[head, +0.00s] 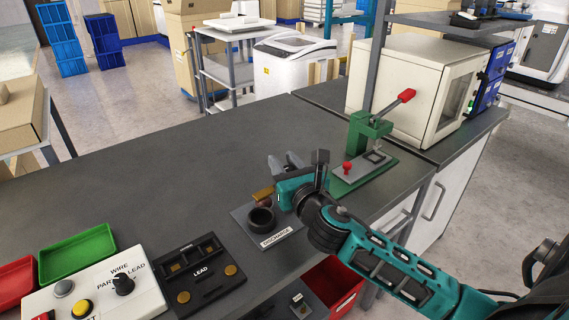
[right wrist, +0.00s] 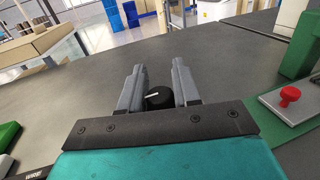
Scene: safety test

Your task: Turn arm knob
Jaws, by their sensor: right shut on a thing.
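A black round knob with a white pointer line (right wrist: 159,98) sits between the two grey fingers of my right gripper (right wrist: 158,76) in the right wrist view. The gripper is shut on it. In the head view my right gripper (head: 284,160) is over the dark bench, beside the DISCHARGE plate, and its teal body hides the held knob. The knob's label cannot be read. Another black knob (head: 123,285), by the words WIRE, PART and LEAD, is on the white control box (head: 98,300) at the lower left. My left gripper is not in view.
The DISCHARGE plate (head: 283,238) carries a black cup (head: 262,220). A green lever press (head: 366,130) with red knobs stands to the right, before a beige oven (head: 400,90). A black LEAD box (head: 202,272) and green tray (head: 77,253) are left.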

